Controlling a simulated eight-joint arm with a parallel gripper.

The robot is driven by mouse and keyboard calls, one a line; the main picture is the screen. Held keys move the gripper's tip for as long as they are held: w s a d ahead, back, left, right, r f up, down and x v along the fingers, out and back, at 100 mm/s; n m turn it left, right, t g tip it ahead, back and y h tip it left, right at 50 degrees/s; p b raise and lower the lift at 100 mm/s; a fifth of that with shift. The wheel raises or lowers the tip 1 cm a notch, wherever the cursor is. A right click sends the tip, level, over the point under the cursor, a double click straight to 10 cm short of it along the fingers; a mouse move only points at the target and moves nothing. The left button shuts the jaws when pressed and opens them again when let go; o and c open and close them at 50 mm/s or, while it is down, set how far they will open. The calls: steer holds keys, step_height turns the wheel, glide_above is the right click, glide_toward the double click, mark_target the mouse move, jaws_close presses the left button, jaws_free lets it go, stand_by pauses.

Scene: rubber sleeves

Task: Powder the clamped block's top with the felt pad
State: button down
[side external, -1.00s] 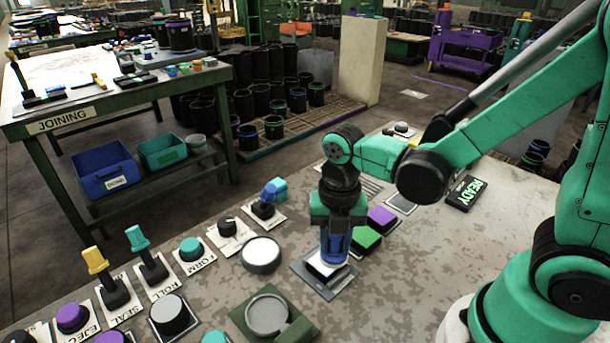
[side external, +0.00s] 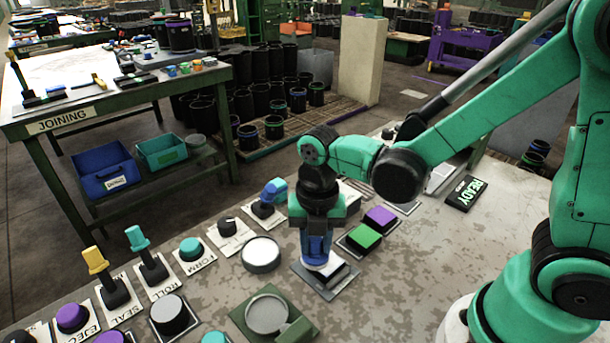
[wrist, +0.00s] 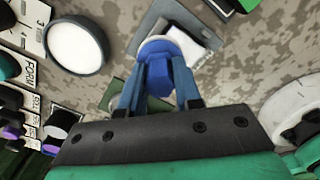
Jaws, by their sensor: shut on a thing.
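My gripper (side external: 316,247) points straight down, its blue fingers shut on the felt pad's blue handle (wrist: 160,80). The pad's pale round felt underside (side external: 318,262) is at the left part of the clamped block (side external: 332,275), on or just above its top; I cannot tell which. The block is whitish and sits in a dark grey square fixture (side external: 341,286). In the wrist view the block's pale top (wrist: 187,45) shows beyond and to the right of the pad. Powder on the top cannot be made out.
A round white-topped dish (side external: 261,254) stands left of the fixture, and a green holder with a grey disc (side external: 267,313) in front. Green (side external: 363,236) and purple (side external: 381,217) blocks sit close behind right. Labelled knobs and levers line the left side. A READY sign (side external: 466,195) lies right.

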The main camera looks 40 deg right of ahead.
steer(key=shift+a, duration=0.15)
steer(key=shift+s, duration=0.2)
steer(key=shift+s+f, duration=0.1)
steer(key=shift+s, duration=1.05)
steer(key=shift+d, duration=1.3)
step_height(320, 180, up, 7)
